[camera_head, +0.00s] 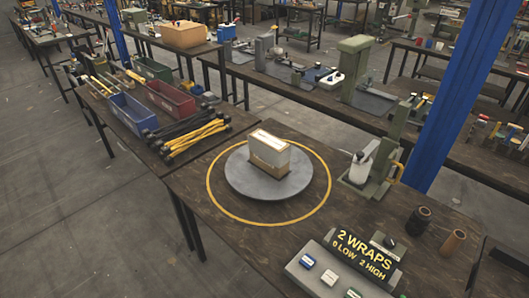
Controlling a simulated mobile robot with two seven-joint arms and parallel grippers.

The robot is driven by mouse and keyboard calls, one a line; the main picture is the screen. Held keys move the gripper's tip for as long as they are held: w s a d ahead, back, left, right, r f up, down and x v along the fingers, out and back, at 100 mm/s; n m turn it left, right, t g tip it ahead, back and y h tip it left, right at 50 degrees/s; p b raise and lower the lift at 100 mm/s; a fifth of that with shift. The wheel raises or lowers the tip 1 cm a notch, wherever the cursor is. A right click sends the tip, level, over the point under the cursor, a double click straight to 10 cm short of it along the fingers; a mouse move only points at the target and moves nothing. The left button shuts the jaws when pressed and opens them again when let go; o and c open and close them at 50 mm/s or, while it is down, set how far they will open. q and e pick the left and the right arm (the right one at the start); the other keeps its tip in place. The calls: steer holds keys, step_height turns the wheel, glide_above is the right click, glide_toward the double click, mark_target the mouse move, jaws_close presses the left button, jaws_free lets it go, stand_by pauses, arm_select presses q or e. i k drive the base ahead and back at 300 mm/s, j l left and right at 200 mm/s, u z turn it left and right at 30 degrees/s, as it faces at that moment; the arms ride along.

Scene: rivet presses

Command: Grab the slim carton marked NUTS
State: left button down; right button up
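A slim upright carton (270,152), white on its upper part and tan-brown around its lower part, stands on a round grey disc (240,180). Its top face is white with an orange-brown edge. I cannot read any marking on it, so I cannot tell whether it says NUTS. Neither of my grippers is in view, and nothing touches the carton.
A yellow ring (213,202) surrounds the disc on the dark table. To the right stands a green press (385,165) with a white container (359,168). In front is a sign (362,257) reading "2 WRAPS 0 LOW 2 HIGH". A blue post (460,90) rises behind the press.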

mark_target(269, 152)
steer(key=i+j+z, duration=0.1)
steer(key=j, duration=0.4)
steer(key=i+j+z, duration=0.15)
steer(key=j, duration=0.4)
steer(key=i+j+z, duration=0.1)
steer(key=i+j, duration=0.15)
steer(key=j, duration=0.3)
steer(key=i+j+z, duration=0.1)
steer(key=j, duration=0.45)
steer(key=i+j+z, duration=0.15)
steer(key=j, duration=0.4)
steer(key=j+z, duration=0.1)
steer(key=j, duration=0.5)
steer(key=i, duration=0.05)
